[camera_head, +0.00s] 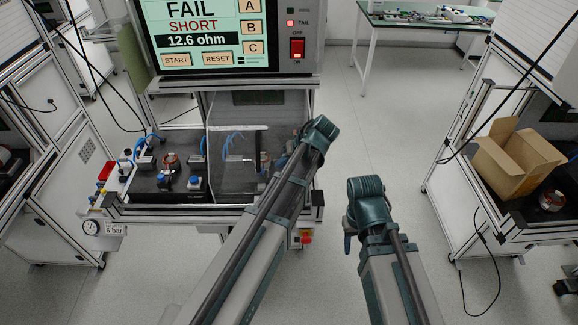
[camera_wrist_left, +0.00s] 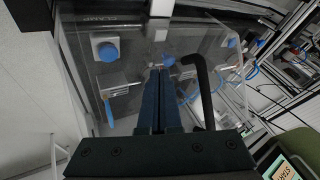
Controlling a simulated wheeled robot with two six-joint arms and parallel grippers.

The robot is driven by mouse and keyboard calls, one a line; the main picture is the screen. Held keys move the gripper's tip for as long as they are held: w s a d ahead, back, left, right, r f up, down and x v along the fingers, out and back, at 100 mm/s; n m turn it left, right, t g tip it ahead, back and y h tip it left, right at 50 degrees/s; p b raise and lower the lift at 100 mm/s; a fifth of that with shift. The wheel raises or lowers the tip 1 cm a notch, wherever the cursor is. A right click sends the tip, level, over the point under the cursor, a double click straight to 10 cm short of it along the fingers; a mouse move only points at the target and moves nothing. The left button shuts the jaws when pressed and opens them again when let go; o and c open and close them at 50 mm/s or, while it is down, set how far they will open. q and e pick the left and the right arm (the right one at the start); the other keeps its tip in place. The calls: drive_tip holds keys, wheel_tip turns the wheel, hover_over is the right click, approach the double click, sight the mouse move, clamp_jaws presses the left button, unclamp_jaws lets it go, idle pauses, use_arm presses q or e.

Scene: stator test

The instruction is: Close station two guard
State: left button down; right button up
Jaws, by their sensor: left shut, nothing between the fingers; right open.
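The clear station two guard (camera_head: 222,182) covers the right half of the bench under the tester. It also shows in the left wrist view (camera_wrist_left: 215,45), with fixtures visible through it. I cannot tell whether it is fully down. A black bent handle (camera_wrist_left: 205,92) is just right of my left gripper (camera_wrist_left: 160,72). My left gripper is shut and empty, its fingers pointing towards the clear panel; I cannot tell whether they touch it. In the head view the left arm hides much of this gripper. My right arm is right of the bench; its gripper (camera_head: 349,240) is open and mostly hidden.
The tester screen (camera_head: 205,35) reads FAIL, SHORT, 12.6 ohm. Station one (camera_head: 165,180), on the left half, holds a copper-coloured part and blue-topped fixtures. A gauge (camera_head: 91,227) is at the front left. A cardboard box (camera_head: 515,160) stands on the right bench.

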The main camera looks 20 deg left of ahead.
sight(269, 179)
use_arm(q)
drive_tip(key=a, duration=0.1)
drive_tip(key=s+a, duration=0.1)
drive_tip(key=a+f, duration=0.1)
drive_tip(key=shift+s+a, duration=0.2)
drive_tip(key=shift+a, duration=0.3)
use_arm(e)
drive_tip(key=shift+f, duration=0.5)
use_arm(q)
drive_tip(key=s+a, duration=0.3)
drive_tip(key=a, duration=0.8)
drive_tip(key=s+a, duration=0.3)
drive_tip(key=a, duration=0.9)
drive_tip(key=s+a, duration=0.4)
drive_tip(key=a, duration=0.7)
drive_tip(key=shift+a, duration=0.15)
use_arm(e)
drive_tip(key=shift+d, duration=0.1)
use_arm(q)
drive_tip(key=shift+a, duration=0.1)
